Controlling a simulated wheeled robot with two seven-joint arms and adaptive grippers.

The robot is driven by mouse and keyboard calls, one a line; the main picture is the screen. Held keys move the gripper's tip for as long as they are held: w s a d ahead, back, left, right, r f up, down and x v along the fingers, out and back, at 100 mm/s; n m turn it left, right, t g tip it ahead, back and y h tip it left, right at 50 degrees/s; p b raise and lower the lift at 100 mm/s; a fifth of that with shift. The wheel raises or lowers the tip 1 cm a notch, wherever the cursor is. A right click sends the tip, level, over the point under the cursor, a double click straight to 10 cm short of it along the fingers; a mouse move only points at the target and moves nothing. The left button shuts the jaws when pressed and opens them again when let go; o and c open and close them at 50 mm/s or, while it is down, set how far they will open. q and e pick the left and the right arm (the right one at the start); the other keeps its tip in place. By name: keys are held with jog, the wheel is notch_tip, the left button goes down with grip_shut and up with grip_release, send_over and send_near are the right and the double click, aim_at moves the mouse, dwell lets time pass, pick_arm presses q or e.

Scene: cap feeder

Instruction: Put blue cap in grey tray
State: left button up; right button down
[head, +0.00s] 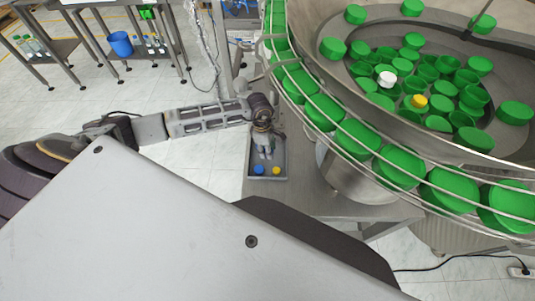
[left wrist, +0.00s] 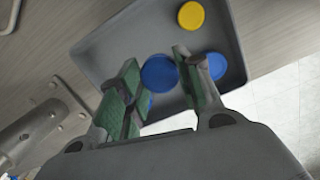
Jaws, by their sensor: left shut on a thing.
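The grey tray (head: 251,189) stands on the table, and its wall and floor also show in the left wrist view (left wrist: 110,50). My left gripper (head: 266,155) points down over the tray. In the left wrist view its green-padded fingers (left wrist: 163,82) are shut on a blue cap (left wrist: 159,73). A second blue cap (left wrist: 215,66) lies in the tray beside the right finger, and a yellow cap (left wrist: 191,15) lies near it. A small blue patch shows beside the left finger, partly hidden. My right gripper is not in view.
A round feeder bowl (head: 350,85) with many green caps, one white cap (head: 387,79) and one yellow cap (head: 419,101) stands at the right. A railed track of green caps (head: 357,140) curves close to the tray. A blue bucket (head: 121,44) is at the far left.

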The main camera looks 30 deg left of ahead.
jog(key=shift+s+d, duration=0.1)
jog(key=shift+d, duration=0.1)
pick_arm(q)
jog(key=shift+f, duration=2)
pick_arm(e)
jog(key=shift+a, duration=0.4)
